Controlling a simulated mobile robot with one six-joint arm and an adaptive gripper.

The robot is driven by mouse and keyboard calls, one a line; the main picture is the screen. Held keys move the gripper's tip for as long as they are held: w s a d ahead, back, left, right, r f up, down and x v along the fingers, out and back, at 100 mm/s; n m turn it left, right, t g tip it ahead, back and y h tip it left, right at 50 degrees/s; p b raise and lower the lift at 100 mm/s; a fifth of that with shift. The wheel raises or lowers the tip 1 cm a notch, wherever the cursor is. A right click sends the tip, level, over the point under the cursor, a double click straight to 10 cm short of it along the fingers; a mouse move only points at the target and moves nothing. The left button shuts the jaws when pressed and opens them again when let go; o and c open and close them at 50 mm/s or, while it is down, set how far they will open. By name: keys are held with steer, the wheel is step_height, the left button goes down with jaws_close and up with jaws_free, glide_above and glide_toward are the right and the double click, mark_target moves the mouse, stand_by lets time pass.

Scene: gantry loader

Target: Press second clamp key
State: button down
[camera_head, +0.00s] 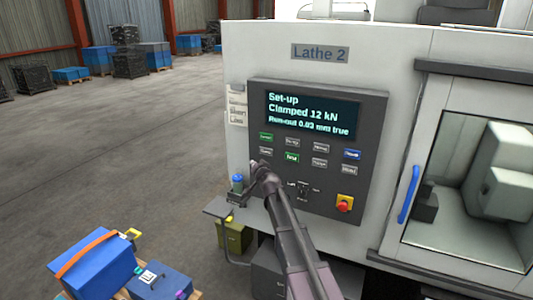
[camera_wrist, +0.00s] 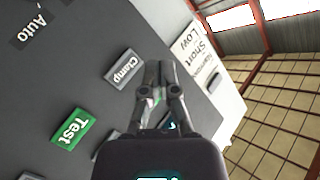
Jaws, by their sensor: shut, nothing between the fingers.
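The lathe's control panel (camera_head: 375,130) has a screen (camera_head: 312,115) reading "Set-up", "Clamped 12 kN" and a run-out line. Below it are two rows of keys. The grey Clamp key (camera_wrist: 123,69) shows clearly in the wrist view; in the head view the grey key (camera_head: 265,151) at the left of the lower row sits just above my gripper (camera_head: 256,164). My gripper's fingers (camera_wrist: 159,68) are shut and empty, beside the Clamp key. I cannot tell whether they touch the panel. The green Test key (camera_wrist: 70,129) is the neighbouring key.
A red emergency knob (camera_head: 344,204) and a selector (camera_head: 303,191) are low on the panel. A small shelf (camera_head: 250,216) with a blue-topped bottle (camera_head: 237,183) stands by the panel's lower left. Blue boxes (camera_head: 97,266) are at the front left. Open floor lies left.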

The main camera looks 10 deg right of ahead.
mark_target(263, 151)
steer(key=shift+w+d, duration=0.85)
steer(key=shift+w, duration=0.3)
steer(key=shift+w+d, duration=0.8)
steer(key=shift+w, duration=0.3)
steer(key=shift+w+d, duration=0.85)
steer(key=shift+w, duration=0.3)
steer(key=shift+w, duration=0.15)
steer(key=shift+w+d, duration=0.25)
steer(key=shift+w+d, duration=0.2)
steer(key=shift+w, duration=0.1)
stand_by(0.4)
steer(key=shift+s+a, duration=0.1)
steer(key=shift+s, duration=0.05)
steer(key=shift+s+a, duration=0.35)
steer(key=shift+s, duration=0.15)
steer(key=shift+s, duration=0.1)
stand_by(0.3)
steer(key=s+a, duration=0.1)
steer(key=s, duration=0.1)
steer(key=s+a, duration=0.1)
steer(key=a, duration=0.1)
steer(key=shift+s, duration=0.4)
